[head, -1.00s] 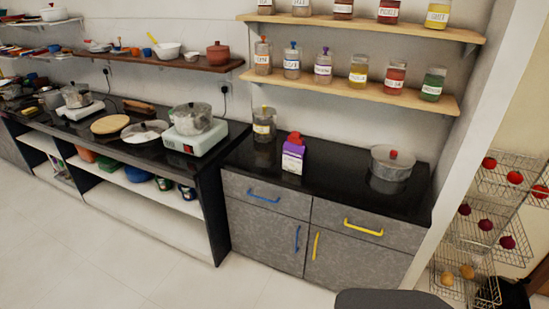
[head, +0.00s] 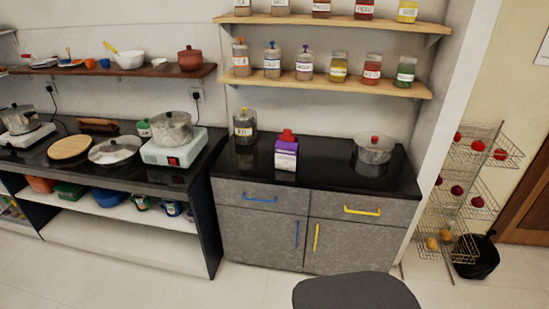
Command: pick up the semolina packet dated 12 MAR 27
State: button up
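A small purple and white packet (head: 286,158) stands upright on the black counter of the right-hand cabinet. Its top part is red. The print is too small to read, so I cannot tell whether it is semolina or what date it bears. I see no other packet like it on this counter. My gripper is not in view.
A glass jar (head: 244,128) stands left of the packet, and a lidded pot (head: 374,150) stands to the right. Labelled jars fill the shelf (head: 320,88) above. A dark grey rounded seat-like surface (head: 357,292) is in front. Wire baskets (head: 462,190) stand at right.

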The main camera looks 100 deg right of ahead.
aim_at(287, 153)
jog(key=u, duration=0.05)
jog(key=i, duration=0.85)
jog(key=z, duration=3.1)
jog(key=i, duration=0.35)
jog(key=z, duration=0.15)
